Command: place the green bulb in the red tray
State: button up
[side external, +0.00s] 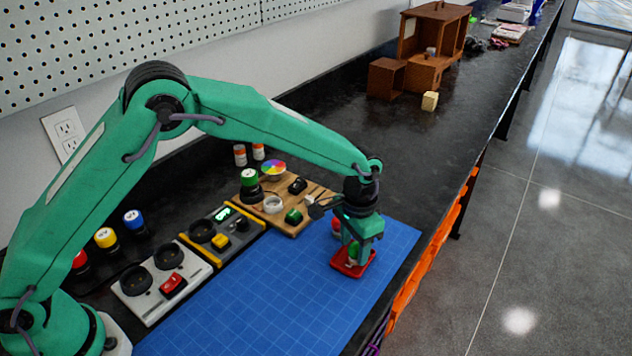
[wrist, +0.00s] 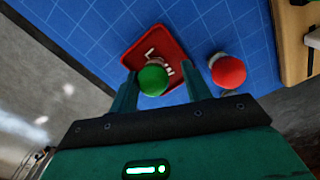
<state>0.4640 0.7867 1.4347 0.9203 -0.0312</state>
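The green bulb (wrist: 153,80) is between my gripper's fingers, its green dome toward the wrist camera. It also shows small between the fingers in the side view (side external: 354,250). The red tray (wrist: 172,38) lies on the blue mat under the bulb, with white lettering on its floor; in the side view (side external: 347,269) my gripper is directly over it. My gripper (wrist: 160,80) points down and looks open, with a gap between the bulb and the right finger. The bulb's base is mostly hidden, so I cannot tell if it touches the tray floor.
A red bulb (wrist: 228,72) stands on the blue mat (side external: 270,295) beside the tray. A wooden board (side external: 292,222) with several parts, a yellow-edged device (side external: 222,235) and a white switch box (side external: 160,285) lie left of it. The mat's front part is clear.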

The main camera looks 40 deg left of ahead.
aim_at(354, 242)
jog(key=shift+o, duration=0.2)
jog(key=shift+r, duration=0.1)
notch_tip(354, 242, up, 12)
dwell(0.8)
dwell(0.5)
jog(key=s+a+r+n+t, duration=0.1)
jog(key=s+a+r, duration=0.4)
jog(key=a+r, duration=0.15)
jog(key=s+a+r+n+t, duration=0.1)
jog(key=s+a+r+t, duration=0.1)
jog(key=s+a+r, duration=0.5)
jog(key=s+a+f+n+t, duration=0.2)
jog(key=s+a+f+n, duration=0.1)
jog(key=s+a, duration=0.8)
jog(key=s, duration=0.3)
jog(key=shift+s+f+t, duration=0.2)
jog(key=shift+s+t, duration=0.1)
jog(key=shift+s, duration=0.05)
